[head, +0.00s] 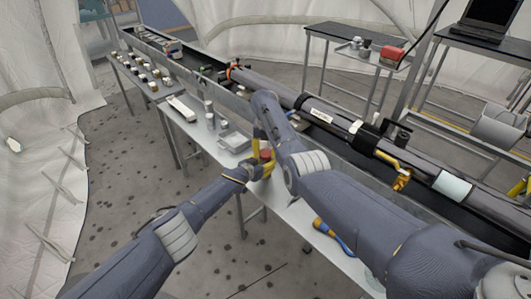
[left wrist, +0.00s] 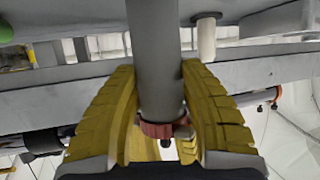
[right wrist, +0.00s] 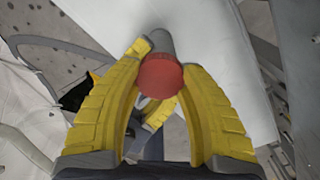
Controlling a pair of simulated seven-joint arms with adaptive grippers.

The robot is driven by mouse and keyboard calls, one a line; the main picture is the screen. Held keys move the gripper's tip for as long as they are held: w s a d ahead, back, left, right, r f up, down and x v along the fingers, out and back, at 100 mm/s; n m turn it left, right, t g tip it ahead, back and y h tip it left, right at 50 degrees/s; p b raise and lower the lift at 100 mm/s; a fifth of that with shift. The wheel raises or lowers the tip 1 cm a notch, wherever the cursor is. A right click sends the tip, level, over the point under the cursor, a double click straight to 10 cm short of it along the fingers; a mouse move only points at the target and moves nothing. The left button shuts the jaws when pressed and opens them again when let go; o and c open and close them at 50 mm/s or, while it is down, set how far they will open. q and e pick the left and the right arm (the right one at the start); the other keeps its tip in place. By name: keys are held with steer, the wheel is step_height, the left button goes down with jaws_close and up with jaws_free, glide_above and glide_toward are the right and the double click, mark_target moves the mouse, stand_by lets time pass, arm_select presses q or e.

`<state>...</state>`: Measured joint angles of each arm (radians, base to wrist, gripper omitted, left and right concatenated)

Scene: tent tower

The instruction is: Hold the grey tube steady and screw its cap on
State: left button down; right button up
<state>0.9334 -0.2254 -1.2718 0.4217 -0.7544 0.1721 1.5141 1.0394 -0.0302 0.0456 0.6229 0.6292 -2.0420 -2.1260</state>
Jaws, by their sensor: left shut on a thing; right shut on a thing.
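The grey tube (left wrist: 153,55) stands between the yellow fingers of my left gripper (left wrist: 158,75), which is shut on it. The red cap (right wrist: 159,77) is at the tube's end, between the fingertips of my right gripper (right wrist: 165,62), which is shut on it. In the left wrist view the cap (left wrist: 155,130) shows at the tube's lower end in the picture. In the head view the cap (head: 266,154) shows between my left gripper (head: 258,168) and my right gripper (head: 261,142). I cannot tell how far the cap is threaded on.
A white table (head: 297,215) lies under the grippers, with a grey box (head: 234,141), upright cylinders (head: 209,110) and a blue-yellow tool (head: 335,237). A long trough with a dark pipe (head: 340,122) runs behind. Small pieces stand on a farther table (head: 133,75).

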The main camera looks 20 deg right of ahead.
steer(key=m, duration=0.3)
steer(key=o, duration=1.2)
steer(key=shift+o, duration=0.2)
steer(key=shift+r, duration=2.25)
steer(key=shift+o, duration=0.5)
